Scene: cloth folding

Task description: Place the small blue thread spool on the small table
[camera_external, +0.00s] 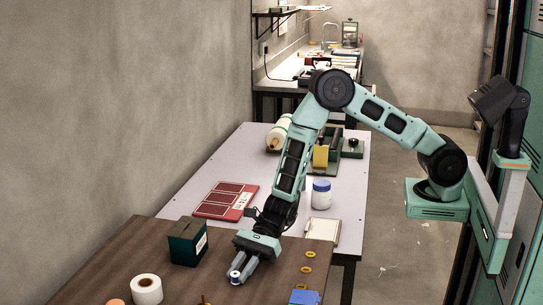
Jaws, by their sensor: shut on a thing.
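My gripper (239,274) points down over the brown wooden table (125,262) at the front. It is shut on a small spool (235,276) with a pale top and a blue middle, which looks like the small blue thread spool. The fingers hide part of it, and I cannot tell whether it touches the tabletop. A pale grey table (232,165) adjoins the brown one behind it. I cannot tell which of the two is the small table.
On the brown table are a dark green box (188,242), a white roll (146,290), several yellow rings (309,254) and a blue item (304,297). The pale table bears a red panel (226,200), a blue-lidded jar (321,194) and a clipboard (323,232). Its middle left is clear.

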